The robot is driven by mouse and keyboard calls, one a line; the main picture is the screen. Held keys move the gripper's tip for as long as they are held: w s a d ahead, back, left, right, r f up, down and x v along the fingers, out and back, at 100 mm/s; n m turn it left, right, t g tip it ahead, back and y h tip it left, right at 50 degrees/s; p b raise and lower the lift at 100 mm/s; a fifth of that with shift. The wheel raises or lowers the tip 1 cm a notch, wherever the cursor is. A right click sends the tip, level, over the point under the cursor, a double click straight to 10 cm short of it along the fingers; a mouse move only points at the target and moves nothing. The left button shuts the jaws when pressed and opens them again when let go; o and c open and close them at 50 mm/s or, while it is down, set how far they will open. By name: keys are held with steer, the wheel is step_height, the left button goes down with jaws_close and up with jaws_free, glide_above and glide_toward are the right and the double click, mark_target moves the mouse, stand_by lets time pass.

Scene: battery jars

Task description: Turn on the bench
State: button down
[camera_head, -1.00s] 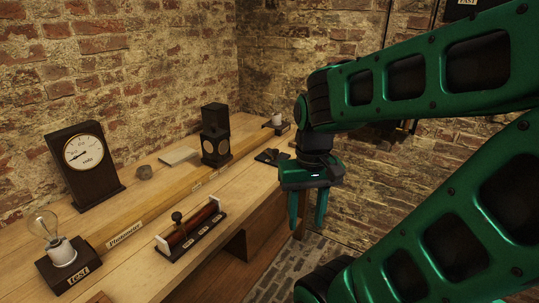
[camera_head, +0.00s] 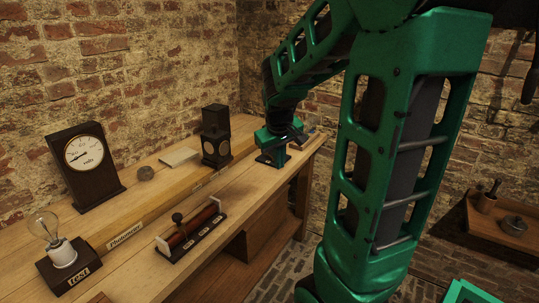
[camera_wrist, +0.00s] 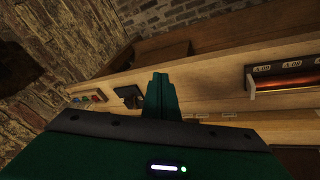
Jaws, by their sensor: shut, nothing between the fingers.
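The wooden bench (camera_head: 150,245) runs along the brick wall. My gripper (camera_head: 272,163) is shut and empty, low over the bench's far end near its front edge. The wrist view shows its fingers (camera_wrist: 160,82) pressed together and pointing at the bench. A small black fitting (camera_wrist: 130,95) lies on the bench just left of the fingers in the wrist view; I cannot tell whether they touch it. Its exact form is too dark to read, and my gripper covers it in the head view. The test lamp (camera_head: 62,252) has a clear bulb and looks unlit.
A volts meter (camera_head: 87,162), a black lantern-like box (camera_head: 215,138) and a slide rheostat (camera_head: 190,232) stand on the bench. The wrist view also shows the rheostat (camera_wrist: 285,80) and coloured terminals (camera_wrist: 88,98). A wooden shelf (camera_head: 500,232) is at right.

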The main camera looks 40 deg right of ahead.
steer(key=w+d+n+t+h, duration=0.1)
steer(key=w+d, duration=0.1)
steer(key=w, duration=0.4)
steer(key=w+d+f+n+t, duration=0.1)
steer(key=w+d, duration=0.2)
steer(key=w, duration=0.4)
steer(key=shift+w+d+f+n+h, duration=0.15)
steer(key=shift+w+f+n+h, duration=0.15)
steer(key=shift+h, duration=0.1)
steer(key=x, duration=0.9)
steer(key=shift+d+f, duration=0.1)
steer(key=d, duration=0.3)
steer(key=shift+w+f, duration=0.3)
steer(key=shift+w, duration=0.05)
steer(key=shift+w+d, duration=0.1)
steer(key=shift+d, duration=0.5)
